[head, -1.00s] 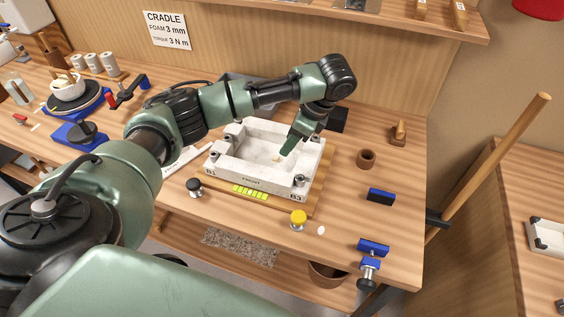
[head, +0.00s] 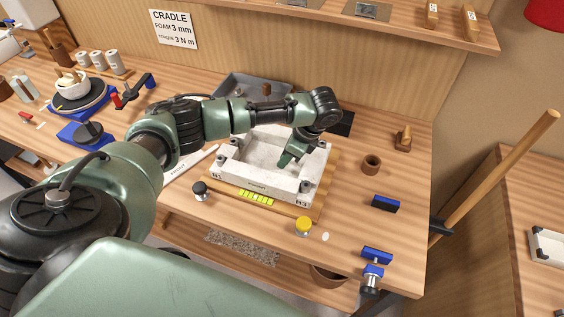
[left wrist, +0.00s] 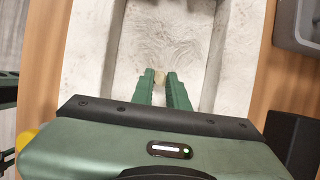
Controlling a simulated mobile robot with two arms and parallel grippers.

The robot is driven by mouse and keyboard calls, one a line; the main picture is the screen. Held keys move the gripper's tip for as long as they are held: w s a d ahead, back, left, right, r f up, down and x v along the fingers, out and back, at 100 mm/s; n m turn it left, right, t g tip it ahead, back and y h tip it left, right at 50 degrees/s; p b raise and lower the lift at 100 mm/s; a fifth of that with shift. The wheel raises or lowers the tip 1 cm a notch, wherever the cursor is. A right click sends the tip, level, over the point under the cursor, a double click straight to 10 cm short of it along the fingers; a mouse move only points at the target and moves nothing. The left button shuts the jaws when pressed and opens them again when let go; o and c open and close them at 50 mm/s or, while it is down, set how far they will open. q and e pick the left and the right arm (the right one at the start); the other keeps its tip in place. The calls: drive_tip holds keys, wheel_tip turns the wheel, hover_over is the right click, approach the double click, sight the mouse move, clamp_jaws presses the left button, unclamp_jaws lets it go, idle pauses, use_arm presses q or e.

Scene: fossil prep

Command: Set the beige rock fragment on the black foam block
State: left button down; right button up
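The beige rock fragment (left wrist: 158,76) is a small pale lump inside the white box-shaped cradle, at my left fingertips in the left wrist view. In the head view my gripper hides it. My left gripper (head: 284,163) points down into the cradle, and its two fingers (left wrist: 160,82) stand apart with a narrow gap. The fragment shows between or just beyond the tips; I cannot tell if they touch it. A flat black block (head: 341,123), which looks like the foam block, lies bare on the table behind the cradle. It also shows in the left wrist view (left wrist: 300,150). My right gripper is not in view.
The white cradle (head: 257,182) has raised walls around my gripper and sits on a wooden board. A grey tray (head: 225,88) stands behind it. A brown cup (head: 371,164) is to the right.

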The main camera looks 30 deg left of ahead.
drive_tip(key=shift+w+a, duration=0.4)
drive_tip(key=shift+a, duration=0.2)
